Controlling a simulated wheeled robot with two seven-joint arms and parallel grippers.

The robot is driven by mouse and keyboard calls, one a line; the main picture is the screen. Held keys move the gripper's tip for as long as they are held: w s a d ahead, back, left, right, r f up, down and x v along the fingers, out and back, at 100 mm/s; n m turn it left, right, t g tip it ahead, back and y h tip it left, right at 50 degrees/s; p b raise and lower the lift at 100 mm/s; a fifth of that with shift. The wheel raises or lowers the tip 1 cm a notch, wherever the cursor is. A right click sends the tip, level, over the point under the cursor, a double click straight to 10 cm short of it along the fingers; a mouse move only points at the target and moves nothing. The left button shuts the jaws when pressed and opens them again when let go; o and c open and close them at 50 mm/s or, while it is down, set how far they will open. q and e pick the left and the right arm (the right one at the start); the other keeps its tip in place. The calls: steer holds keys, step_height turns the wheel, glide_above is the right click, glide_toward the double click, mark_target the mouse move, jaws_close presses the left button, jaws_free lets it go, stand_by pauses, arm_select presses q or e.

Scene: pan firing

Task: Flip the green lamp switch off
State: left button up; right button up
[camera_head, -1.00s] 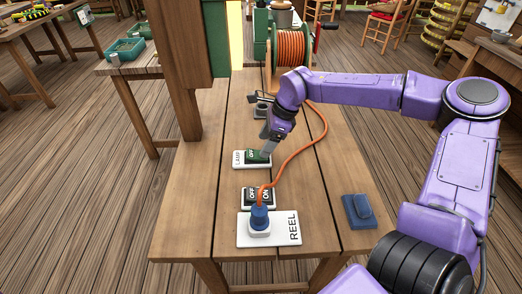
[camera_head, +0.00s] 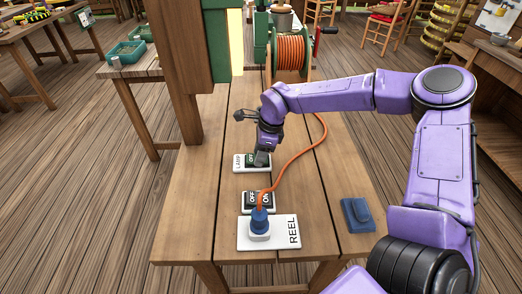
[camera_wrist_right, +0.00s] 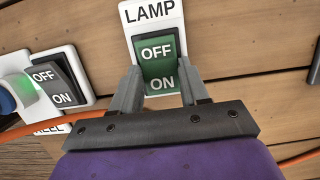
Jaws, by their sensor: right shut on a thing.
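The green lamp switch (camera_head: 250,159) is a rocker marked OFF and ON on a white plate labelled LAMP, lying on the wooden table. It also shows in the right wrist view (camera_wrist_right: 160,62), with OFF at the far half and ON at the half nearer my gripper. My right gripper (camera_head: 261,160) is down at its ON end, partly hiding it in the head view. In the right wrist view the two grey fingers of the gripper (camera_wrist_right: 160,80) stand one on each side of the switch, shut on it. Which half is pressed in, I cannot tell. My left gripper is not in view.
A black OFF/ON switch (camera_head: 258,200) and a white REEL plate (camera_head: 278,231) with a blue plug (camera_head: 260,221) sit nearer on the table. An orange cable (camera_head: 298,155) runs to the reel (camera_head: 291,52). A blue block (camera_head: 358,214) lies at the right edge.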

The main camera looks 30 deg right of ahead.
steer(key=shift+w+a+r+g+h+p, duration=0.1)
steer(key=shift+a+r+g+h+p, duration=0.15)
steer(key=shift+h+p, duration=0.25)
steer(key=shift+w+a+r+g+h+p, duration=0.1)
steer(key=shift+g+h+p, duration=0.25)
steer(key=shift+h+p, duration=0.15)
steer(key=shift+f+h, duration=0.25)
steer(key=shift+h, duration=0.15)
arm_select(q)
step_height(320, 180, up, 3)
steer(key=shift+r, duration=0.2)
arm_select(e)
steer(key=o, duration=1.1)
steer(key=shift+c, duration=0.2)
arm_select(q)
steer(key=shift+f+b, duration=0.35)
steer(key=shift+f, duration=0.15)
arm_select(e)
step_height(320, 180, up, 10)
steer(key=shift+w+a+r, duration=0.15)
steer(key=shift+a+r, duration=0.05)
steer(key=shift+r, duration=0.05)
